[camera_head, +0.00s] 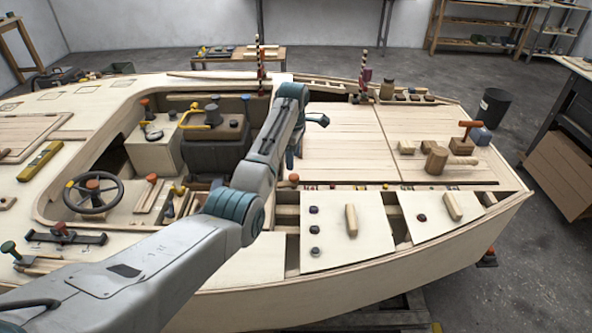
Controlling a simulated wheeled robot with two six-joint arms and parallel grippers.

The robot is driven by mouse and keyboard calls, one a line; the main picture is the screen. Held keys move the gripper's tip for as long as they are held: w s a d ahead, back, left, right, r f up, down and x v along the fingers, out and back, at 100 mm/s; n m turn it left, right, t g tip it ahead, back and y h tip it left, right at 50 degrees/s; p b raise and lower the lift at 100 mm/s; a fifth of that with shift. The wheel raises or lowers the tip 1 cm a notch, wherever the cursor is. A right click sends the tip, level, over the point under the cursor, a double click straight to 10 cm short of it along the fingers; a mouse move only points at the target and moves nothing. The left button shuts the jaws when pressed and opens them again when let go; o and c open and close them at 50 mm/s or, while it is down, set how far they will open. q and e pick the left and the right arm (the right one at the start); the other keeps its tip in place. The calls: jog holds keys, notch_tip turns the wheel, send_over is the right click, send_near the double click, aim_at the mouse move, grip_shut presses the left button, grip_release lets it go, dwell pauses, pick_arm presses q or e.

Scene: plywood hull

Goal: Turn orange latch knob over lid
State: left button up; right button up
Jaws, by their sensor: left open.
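A small orange knob (293,178) sits at the front left edge of the planked lid (340,148) on the hull's deck. I cannot tell which way its latch points. My left gripper (308,140) is open and hangs over the left part of the lid, a little behind and above the knob. Its fingers look empty and do not touch the knob. My left arm hides the deck to the left of the knob. My right gripper is not in view.
Two pale panels with wooden handles, a left one (328,242) and a right one (433,213), lie in front of the lid. A wooden mallet (437,160) lies on the right deck. A striped post (363,72) stands behind the lid. The lid's middle is clear.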

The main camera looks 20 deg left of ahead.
aim_at(293, 176)
pick_arm(q)
notch_tip(293, 176, down, 7)
jog(key=shift+r+p, duration=0.2)
jog(key=shift+p, duration=0.1)
jog(key=c, duration=1)
